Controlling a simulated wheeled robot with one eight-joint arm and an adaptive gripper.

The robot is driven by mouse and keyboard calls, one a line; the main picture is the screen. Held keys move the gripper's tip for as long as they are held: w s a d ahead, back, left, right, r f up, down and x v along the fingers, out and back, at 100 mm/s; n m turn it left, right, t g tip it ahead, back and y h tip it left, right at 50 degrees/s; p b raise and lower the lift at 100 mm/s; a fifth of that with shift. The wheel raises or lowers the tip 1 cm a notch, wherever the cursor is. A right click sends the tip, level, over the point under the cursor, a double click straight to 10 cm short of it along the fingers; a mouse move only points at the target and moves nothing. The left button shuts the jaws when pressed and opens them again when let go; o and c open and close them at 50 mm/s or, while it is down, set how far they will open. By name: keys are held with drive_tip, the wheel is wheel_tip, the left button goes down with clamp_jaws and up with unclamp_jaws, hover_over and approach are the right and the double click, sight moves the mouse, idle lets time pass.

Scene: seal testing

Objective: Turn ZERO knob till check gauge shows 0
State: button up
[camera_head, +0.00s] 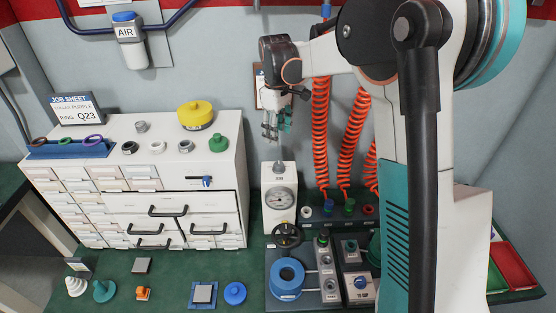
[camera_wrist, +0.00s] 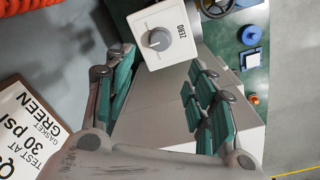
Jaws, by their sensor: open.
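The ZERO knob (camera_wrist: 157,40) is a grey round knob on the top face of a white box, marked ZERO in the wrist view. In the head view it shows small (camera_head: 279,169) on top of the white check gauge box (camera_head: 280,229). The round gauge dial (camera_head: 279,198) is on the box front; its reading is too small to tell. My gripper (camera_head: 273,128) hangs above the box, fingers pointing down. In the wrist view my gripper (camera_wrist: 162,85) has its teal-padded fingers apart and empty, with the knob beyond the fingertips and not touched.
Red coiled hoses (camera_head: 320,140) hang just right of my gripper. A white drawer cabinet (camera_head: 150,180) with a yellow pot (camera_head: 195,115) on top stands to the left. A black handwheel (camera_head: 287,235) is in front of the gauge box. A sign (camera_wrist: 30,135) hangs beside my gripper.

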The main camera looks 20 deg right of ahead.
sight(279, 164)
drive_tip(key=f+b, duration=0.2)
drive_tip(key=f, duration=0.4)
drive_tip(key=f+b, duration=0.2)
drive_tip(key=f, duration=0.5)
drive_tip(key=shift+w+d, duration=0.2)
drive_tip(key=shift+c, duration=0.3)
drive_tip(key=c, duration=1)
